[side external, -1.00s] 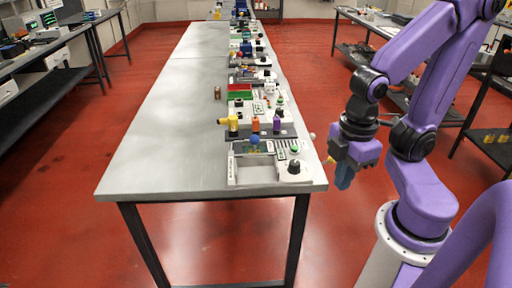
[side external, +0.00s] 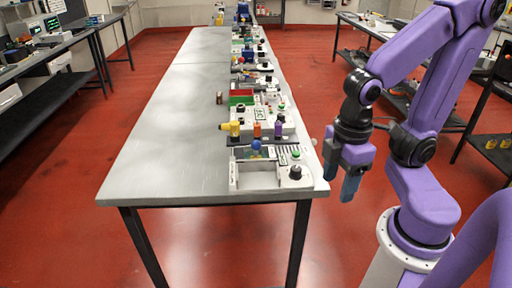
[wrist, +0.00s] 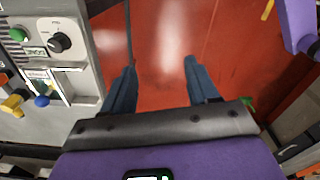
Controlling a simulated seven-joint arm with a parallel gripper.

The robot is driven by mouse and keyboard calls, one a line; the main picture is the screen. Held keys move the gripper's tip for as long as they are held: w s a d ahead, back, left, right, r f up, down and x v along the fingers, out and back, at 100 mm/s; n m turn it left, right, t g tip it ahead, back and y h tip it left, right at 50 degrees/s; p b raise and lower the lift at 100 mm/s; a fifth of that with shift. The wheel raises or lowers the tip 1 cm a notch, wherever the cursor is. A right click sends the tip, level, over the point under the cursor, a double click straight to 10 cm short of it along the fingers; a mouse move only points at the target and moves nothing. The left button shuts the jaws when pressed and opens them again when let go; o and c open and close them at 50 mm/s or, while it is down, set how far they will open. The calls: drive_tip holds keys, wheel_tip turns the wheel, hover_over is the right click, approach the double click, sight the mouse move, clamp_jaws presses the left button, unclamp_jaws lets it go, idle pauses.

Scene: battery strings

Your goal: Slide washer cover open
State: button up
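The grey-white washer unit (side external: 240,183) sits at the near end of the long table, with a black knob (side external: 295,172) and a green button. A blue ball knob (side external: 256,145) stands at its back; it also shows in the wrist view (wrist: 42,101), beside a pale open recess (wrist: 78,87). I cannot tell for sure which part is the cover. My gripper (side external: 350,188) hangs off the table's right edge, apart from the unit, fingers pointing down. In the wrist view my gripper (wrist: 160,78) is open and empty, its blue fingers over red floor.
The long metal table (side external: 165,150) carries a row of other devices behind the unit. A yellow part (side external: 231,128) stands close behind the blue knob. The table's left half is mostly clear, apart from a small brown cylinder (side external: 219,98). Red floor lies right of the table.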

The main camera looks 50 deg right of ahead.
drive_tip(key=w+a+r+m, duration=0.3)
drive_tip(key=w+m, duration=0.2)
drive_tip(key=w, duration=0.5)
wheel_tip(320, 180, up, 6)
drive_tip(key=m+g+h, duration=0.1)
drive_tip(key=m+h, duration=0.1)
drive_tip(key=m, duration=1.2)
hover_over(255, 141)
drive_tip(key=w+a, duration=0.2)
drive_tip(key=a, duration=0.1)
drive_tip(key=d+f, duration=0.1)
drive_tip(key=f, duration=0.4)
drive_tip(key=s+d+f, duration=0.1)
drive_tip(key=f, duration=0.5)
drive_tip(key=s+d+f, duration=0.1)
drive_tip(key=f, duration=0.5)
drive_tip(key=shift+s, duration=0.1)
